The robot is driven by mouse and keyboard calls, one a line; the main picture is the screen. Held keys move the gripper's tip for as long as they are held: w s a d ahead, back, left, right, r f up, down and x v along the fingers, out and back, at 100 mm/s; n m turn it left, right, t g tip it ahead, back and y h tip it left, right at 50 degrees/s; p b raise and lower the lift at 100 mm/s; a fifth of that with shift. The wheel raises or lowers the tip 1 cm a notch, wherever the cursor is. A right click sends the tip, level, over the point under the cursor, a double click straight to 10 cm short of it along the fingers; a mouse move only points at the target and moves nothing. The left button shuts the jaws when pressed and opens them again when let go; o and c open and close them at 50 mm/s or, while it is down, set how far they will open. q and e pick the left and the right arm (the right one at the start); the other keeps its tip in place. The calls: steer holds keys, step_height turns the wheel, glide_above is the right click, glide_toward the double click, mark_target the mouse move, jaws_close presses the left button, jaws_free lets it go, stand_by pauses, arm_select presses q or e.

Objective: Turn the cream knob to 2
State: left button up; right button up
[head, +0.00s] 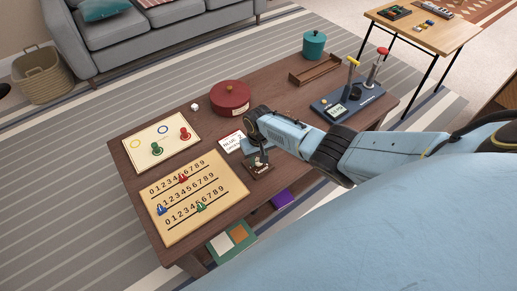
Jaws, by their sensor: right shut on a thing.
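My right gripper (258,158) reaches in from the right and points down at a small dark brown block (259,171) near the table's front edge. Its fingers are shut at the block's top, where a small pale part shows between them; this looks like the cream knob. The fingers cover most of the knob, and its pointer and the number it faces cannot be read. My left gripper is not in view.
On the brown table (133,190), a number board (224,195) with pegs lies left of the gripper. A white card (232,142) and round red box (231,97) are close behind. A dark blue panel (335,108) with levers stands right.

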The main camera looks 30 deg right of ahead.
mark_target(258, 161)
steer(key=shift+s+a+f, duration=0.1)
steer(key=shift+s, duration=0.05)
stand_by(0.3)
steer(key=o, duration=0.9)
steer(key=shift+c, duration=0.2)
steer(key=shift+o, duration=0.6)
steer(key=shift+r, duration=0.2)
step_height(258, 161, up, 3)
steer(key=shift+f+p, duration=0.2)
steer(key=shift+p, duration=0.85)
step_height(258, 161, up, 4)
steer(key=shift+f+p, duration=0.2)
steer(key=shift+p, duration=0.95)
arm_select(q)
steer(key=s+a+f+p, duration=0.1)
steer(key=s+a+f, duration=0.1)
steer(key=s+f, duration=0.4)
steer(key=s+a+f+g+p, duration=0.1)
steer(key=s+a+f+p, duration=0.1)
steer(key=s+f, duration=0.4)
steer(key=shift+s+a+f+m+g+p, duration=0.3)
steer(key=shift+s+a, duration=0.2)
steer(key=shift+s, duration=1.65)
arm_select(e)
step_height(258, 161, up, 7)
